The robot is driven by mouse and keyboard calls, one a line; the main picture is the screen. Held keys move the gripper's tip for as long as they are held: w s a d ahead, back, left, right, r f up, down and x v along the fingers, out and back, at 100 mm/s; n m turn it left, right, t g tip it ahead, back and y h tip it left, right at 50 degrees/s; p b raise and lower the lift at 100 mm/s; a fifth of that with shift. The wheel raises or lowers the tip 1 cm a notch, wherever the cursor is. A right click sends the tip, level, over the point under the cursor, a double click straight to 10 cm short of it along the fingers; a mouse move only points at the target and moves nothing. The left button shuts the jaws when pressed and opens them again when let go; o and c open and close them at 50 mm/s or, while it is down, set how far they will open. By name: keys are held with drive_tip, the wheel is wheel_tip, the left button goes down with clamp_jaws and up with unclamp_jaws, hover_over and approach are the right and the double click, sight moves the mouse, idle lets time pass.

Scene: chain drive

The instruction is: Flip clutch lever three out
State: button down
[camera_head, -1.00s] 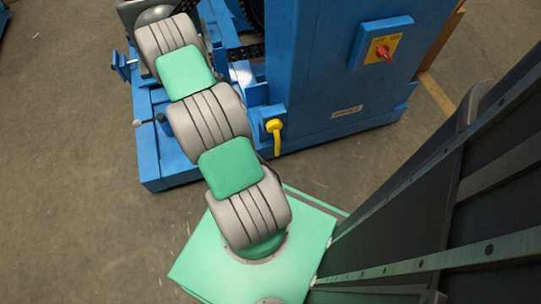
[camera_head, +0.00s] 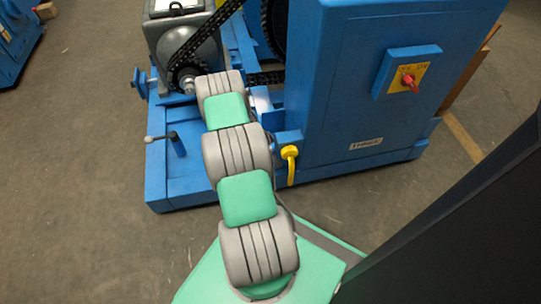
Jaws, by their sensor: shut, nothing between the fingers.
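The blue chain-drive machine (camera_head: 330,100) fills the upper middle of the head view. A yellow lever (camera_head: 290,165) hangs down at the lower left corner of its cabinet. A thin lever with a pale knob (camera_head: 152,139) and a dark post (camera_head: 176,143) stands on the left of the blue base. I see no number on either, so I cannot tell which is clutch lever three. My arm of grey and green links reaches up over the machine base. My gripper is not in view; the far end of the arm is hidden behind its own links.
A grey motor (camera_head: 185,45) with a black chain (camera_head: 205,35) stands beyond my arm. A red rotary switch (camera_head: 409,81) on a yellow plate is on the cabinet. The concrete floor (camera_head: 75,180) at left is clear. Another blue machine (camera_head: 12,40) is at top left.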

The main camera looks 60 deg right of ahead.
drive_tip(key=x, duration=0.2)
drive_tip(key=shift+s+f+b, duration=0.1)
drive_tip(key=shift+f+b, duration=0.2)
drive_tip(key=shift+b, duration=0.05)
drive_tip(key=s+a, duration=0.2)
drive_tip(key=s, duration=0.1)
drive_tip(key=shift+s+a+r, duration=0.15)
drive_tip(key=shift+r, duration=0.05)
drive_tip(key=shift+a+r, duration=0.1)
